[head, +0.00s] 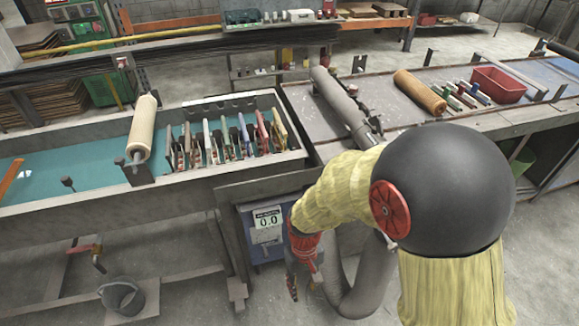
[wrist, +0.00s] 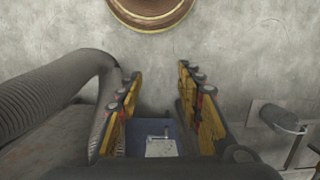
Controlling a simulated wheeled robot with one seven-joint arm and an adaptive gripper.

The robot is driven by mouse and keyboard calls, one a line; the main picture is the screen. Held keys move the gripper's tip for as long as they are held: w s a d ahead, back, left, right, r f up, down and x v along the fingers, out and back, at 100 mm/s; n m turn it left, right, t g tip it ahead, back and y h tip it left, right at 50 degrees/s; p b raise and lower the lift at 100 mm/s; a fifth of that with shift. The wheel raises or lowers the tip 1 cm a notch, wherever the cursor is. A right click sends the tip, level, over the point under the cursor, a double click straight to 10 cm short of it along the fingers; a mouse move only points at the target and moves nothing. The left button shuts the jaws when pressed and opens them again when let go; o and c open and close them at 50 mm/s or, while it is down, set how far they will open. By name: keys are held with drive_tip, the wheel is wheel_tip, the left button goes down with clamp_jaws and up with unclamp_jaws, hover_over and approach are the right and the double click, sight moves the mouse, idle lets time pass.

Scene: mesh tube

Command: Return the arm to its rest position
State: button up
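My arm, in a pale yellow sleeve with a black rounded joint and a red disc, fills the lower right of the head view. It bends down to my gripper (head: 301,284), which hangs in front of the blue box with the "0.0" display (head: 268,226). In the wrist view my gripper (wrist: 159,78) has its two yellow and dark fingers spread apart with nothing between the tips. The box with its pale panel (wrist: 162,147) shows beyond and below the fingers. The far side of my gripper is hidden in the head view.
A thick grey hose (head: 362,282) runs close beside my gripper; it also shows at left in the wrist view (wrist: 50,92). The right bench holds a brown roll (head: 420,92) and red bin (head: 498,84).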

drive_tip(key=s+d+r+m+t, duration=0.1)
drive_tip(key=s+d+r+t, duration=0.1)
drive_tip(key=d+r, duration=0.3)
drive_tip(key=s+d+r+m+t+b, duration=0.1)
drive_tip(key=d+r, duration=0.4)
drive_tip(key=r, duration=0.8)
drive_tip(key=s+d+r+m+t+b, duration=0.1)
drive_tip(key=s+d+r+m+t, duration=0.1)
drive_tip(key=r, duration=0.7)
drive_tip(key=s+d+t, duration=0.1)
drive_tip(key=d+t, duration=0.1)
drive_tip(key=d, duration=0.1)
drive_tip(key=shift+s+t, duration=0.25)
drive_tip(key=shift+t, duration=0.05)
drive_tip(key=shift+r, duration=0.15)
drive_tip(key=shift+c, duration=0.5)
